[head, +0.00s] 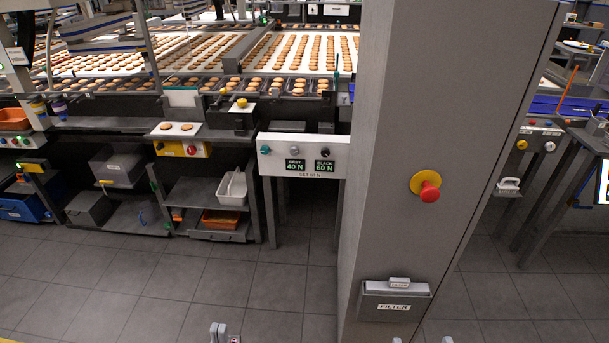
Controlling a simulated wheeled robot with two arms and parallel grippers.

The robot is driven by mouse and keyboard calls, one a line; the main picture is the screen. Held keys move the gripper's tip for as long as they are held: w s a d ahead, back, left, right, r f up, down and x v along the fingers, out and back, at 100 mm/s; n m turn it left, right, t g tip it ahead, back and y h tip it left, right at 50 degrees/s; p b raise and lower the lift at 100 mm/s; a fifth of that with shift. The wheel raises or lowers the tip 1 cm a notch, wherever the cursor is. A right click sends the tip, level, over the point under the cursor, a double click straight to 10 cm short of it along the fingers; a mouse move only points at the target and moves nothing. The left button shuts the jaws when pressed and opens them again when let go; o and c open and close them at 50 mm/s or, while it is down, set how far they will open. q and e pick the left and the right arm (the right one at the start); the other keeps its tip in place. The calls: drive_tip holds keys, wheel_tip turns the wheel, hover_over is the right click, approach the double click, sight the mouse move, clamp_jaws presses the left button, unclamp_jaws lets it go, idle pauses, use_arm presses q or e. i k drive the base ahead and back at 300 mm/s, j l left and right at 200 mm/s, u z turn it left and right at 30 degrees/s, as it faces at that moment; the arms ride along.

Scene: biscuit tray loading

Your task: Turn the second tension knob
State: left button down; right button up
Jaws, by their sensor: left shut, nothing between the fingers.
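A white control panel (340,166) stands left of the large grey column. A teal-green button or knob (265,150) is at its left, then a grey knob (297,147) and a black knob (325,152). Below the knobs, green labels read "GREY 40 N" (295,165) and "BLACK 60 N" (324,166); the line under them is too small to read surely. My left gripper (218,331) is at the bottom edge, shut and empty, well below and left of the panel. Only small pale tips, perhaps of my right gripper (447,339), show at the bottom edge.
The grey column (403,130) bears a red emergency button (429,192) and a "FILTER" box (394,302). Shelves with a white basket (232,188) stand left of the panel. Biscuit conveyors (300,52) run behind. The tiled floor in front is clear.

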sight(294, 150)
drive_tip(key=i+j+z, duration=0.3)
drive_tip(key=i+j, duration=0.15)
drive_tip(key=j, duration=0.2)
drive_tip(key=i+j+z, duration=0.2)
drive_tip(key=j, duration=0.15)
drive_tip(key=i+j+z, duration=0.15)
drive_tip(key=j, duration=0.25)
drive_tip(key=i+j+z, duration=0.15)
drive_tip(key=j, duration=0.25)
drive_tip(key=i+j+z, duration=0.15)
drive_tip(key=j, duration=0.25)
drive_tip(key=i+j+z, duration=0.2)
drive_tip(key=j, duration=0.25)
drive_tip(key=k, duration=0.05)
